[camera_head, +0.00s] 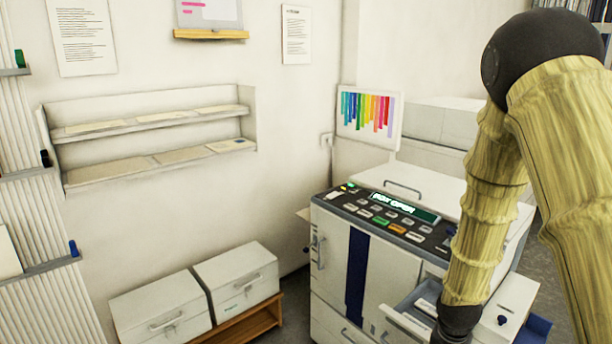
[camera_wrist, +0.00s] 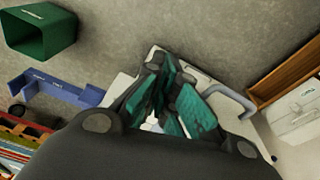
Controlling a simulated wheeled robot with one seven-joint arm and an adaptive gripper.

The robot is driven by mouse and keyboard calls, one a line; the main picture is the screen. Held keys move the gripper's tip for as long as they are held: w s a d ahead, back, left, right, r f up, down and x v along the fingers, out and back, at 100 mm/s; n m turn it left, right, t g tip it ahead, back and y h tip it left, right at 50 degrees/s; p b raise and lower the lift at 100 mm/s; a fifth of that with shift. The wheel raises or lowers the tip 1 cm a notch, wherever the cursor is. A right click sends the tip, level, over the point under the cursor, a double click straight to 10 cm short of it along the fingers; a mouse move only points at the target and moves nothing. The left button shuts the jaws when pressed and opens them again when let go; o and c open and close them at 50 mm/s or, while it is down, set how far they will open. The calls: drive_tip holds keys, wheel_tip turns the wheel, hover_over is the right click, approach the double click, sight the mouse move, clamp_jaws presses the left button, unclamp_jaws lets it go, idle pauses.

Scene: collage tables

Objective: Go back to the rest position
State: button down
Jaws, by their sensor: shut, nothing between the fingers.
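My gripper (camera_wrist: 168,88) shows in the wrist view with its green-padded fingers drawn together and nothing held between them. Behind the fingers is a pale surface with a grey curved handle (camera_wrist: 230,98), apparently part of the copier-like machine. In the head view my arm comes down on the right side, and its lower end reaches the front right of the white machine (camera_head: 335,262). The gripper's fingers are out of sight there, below the bottom edge. An open drawer (camera_head: 405,322) of the machine is right beside my arm's lower end.
Two white boxes (camera_head: 160,308) sit on a low wooden stand (camera_head: 245,327) at the wall. A wall shelf (camera_head: 150,122) hangs above. The wrist view shows a green bin (camera_wrist: 40,32) and a blue holder (camera_wrist: 60,90) on the left, with bare grey floor (camera_wrist: 190,25) between things.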

drive_tip(key=s+a+f+n, duration=0.2)
drive_tip(key=s+f, duration=0.5)
drive_tip(key=s+a+f+n, duration=0.1)
drive_tip(key=s+a+f, duration=0.2)
drive_tip(key=s+f, duration=0.3)
wheel_tip(320, 180, down, 2)
drive_tip(key=shift+s+a+f+n, duration=0.1)
drive_tip(key=shift+s+a+n, duration=0.25)
drive_tip(key=shift+s+n, duration=0.05)
drive_tip(key=c, duration=2.2)
unclamp_jaws()
drive_tip(key=s+a+f+n, duration=0.1)
drive_tip(key=s+a+f, duration=0.1)
drive_tip(key=s, duration=0.5)
drive_tip(key=s+a+f+n+y, duration=0.1)
drive_tip(key=s+a+f+n, duration=0.1)
drive_tip(key=s+f, duration=0.2)
drive_tip(key=s, duration=0.3)
drive_tip(key=shift+s+a+g, duration=0.25)
drive_tip(key=shift+s+g, duration=0.05)
drive_tip(key=shift+g, duration=0.1)
drive_tip(key=o, duration=0.7)
drive_tip(key=shift+s+f, duration=0.2)
drive_tip(key=shift+s, duration=0.1)
drive_tip(key=shift+o, duration=0.3)
drive_tip(key=shift+a, duration=0.1)
drive_tip(key=shift+w+a, duration=0.1)
